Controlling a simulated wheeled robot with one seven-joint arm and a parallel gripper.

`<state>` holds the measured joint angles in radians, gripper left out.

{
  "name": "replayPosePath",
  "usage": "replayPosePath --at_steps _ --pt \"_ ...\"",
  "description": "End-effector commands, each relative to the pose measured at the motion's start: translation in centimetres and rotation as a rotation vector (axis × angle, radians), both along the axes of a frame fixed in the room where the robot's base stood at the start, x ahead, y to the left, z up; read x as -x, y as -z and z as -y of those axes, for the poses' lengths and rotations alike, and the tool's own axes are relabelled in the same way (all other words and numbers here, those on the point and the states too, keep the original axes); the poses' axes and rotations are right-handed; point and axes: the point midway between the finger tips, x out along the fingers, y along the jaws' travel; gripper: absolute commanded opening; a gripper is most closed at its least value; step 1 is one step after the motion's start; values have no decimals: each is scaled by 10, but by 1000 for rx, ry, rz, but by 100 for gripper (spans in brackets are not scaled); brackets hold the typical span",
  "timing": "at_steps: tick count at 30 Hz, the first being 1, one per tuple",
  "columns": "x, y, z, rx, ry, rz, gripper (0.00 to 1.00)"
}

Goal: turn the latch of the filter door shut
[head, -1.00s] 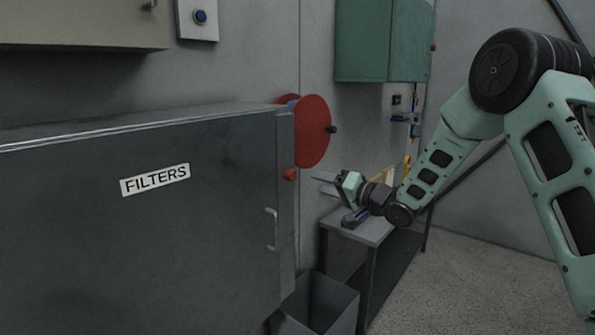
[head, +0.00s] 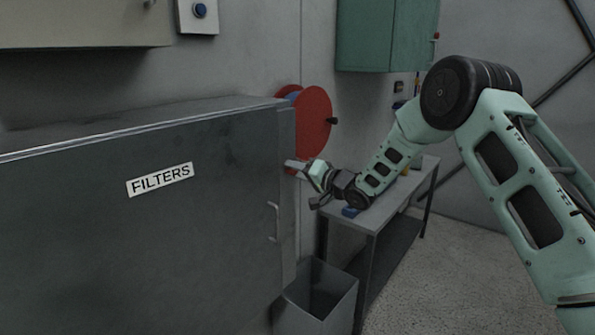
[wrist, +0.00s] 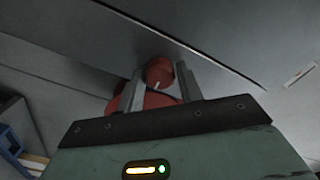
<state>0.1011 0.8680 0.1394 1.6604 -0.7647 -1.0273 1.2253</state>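The grey filter door (head: 205,235), labelled FILTERS, stands at the left in the head view. It looks flush with its cabinet. The latch, a red round knob (wrist: 158,69) with a pale pointer line, shows in the wrist view between my fingertips. In the head view my gripper (head: 292,164) is at the cabinet's right edge and hides most of the knob. In the wrist view my gripper (wrist: 159,79) is open, with one finger on each side of the knob. I see no firm contact.
A red hose reel (head: 314,122) hangs on the wall just behind the gripper. A grey bin (head: 338,300) stands on the floor below. A grey workbench (head: 388,205) is at the right, under my arm. A green cabinet (head: 375,35) hangs above.

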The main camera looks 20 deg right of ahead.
Motion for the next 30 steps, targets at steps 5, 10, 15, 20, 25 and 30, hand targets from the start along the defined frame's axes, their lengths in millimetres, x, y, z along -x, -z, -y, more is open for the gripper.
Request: replayPosePath --at_steps 5,10,15,20,25,30 --pt "0 0 0 0 0 0 7" --pt "0 1 0 9 0 6 7" --pt "0 3 0 48 0 36 7" --pt "0 5 0 125 0 93 7" --pt "0 6 0 242 0 179 7" --pt "0 6 0 373 1 275 7"
